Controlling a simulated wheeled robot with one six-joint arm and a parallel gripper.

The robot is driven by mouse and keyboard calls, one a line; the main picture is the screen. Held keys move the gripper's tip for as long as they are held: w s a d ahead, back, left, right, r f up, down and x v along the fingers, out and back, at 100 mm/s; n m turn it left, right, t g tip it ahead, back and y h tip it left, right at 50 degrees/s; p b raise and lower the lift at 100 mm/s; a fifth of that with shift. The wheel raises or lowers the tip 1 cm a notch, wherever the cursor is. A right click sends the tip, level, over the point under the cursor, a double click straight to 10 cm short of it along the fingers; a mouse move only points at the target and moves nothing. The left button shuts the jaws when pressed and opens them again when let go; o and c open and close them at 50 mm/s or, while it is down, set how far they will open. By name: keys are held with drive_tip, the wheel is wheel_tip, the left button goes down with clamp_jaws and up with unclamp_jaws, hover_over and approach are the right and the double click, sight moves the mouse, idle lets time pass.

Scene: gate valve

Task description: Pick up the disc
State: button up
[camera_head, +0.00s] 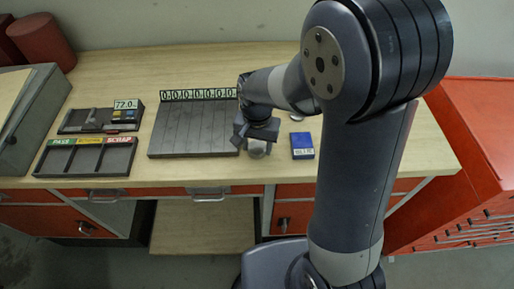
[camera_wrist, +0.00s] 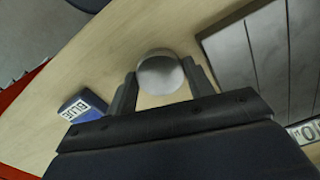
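The disc (camera_wrist: 160,73) is a round, silver-grey piece with a smooth face. In the wrist view it lies between the two fingertips of my gripper (camera_wrist: 160,78), with one finger close on each side. The gap to each finger is very small, and I cannot tell whether the fingers press on it. In the head view the disc (camera_head: 258,149) shows just below my gripper (camera_head: 257,139), near the front edge of the bench. I cannot tell whether it rests on the bench top.
A blue box (camera_head: 302,146) stands right of the disc; it also shows in the wrist view (camera_wrist: 83,106). A grey slatted plate (camera_head: 194,128) lies left. Small round pieces (camera_head: 296,117) lie behind. A three-section tray (camera_head: 86,159) and a scale (camera_head: 100,118) stand farther left.

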drive_tip(key=c, duration=0.8)
drive_tip(key=shift+o, duration=0.2)
drive_tip(key=shift+r, duration=0.1)
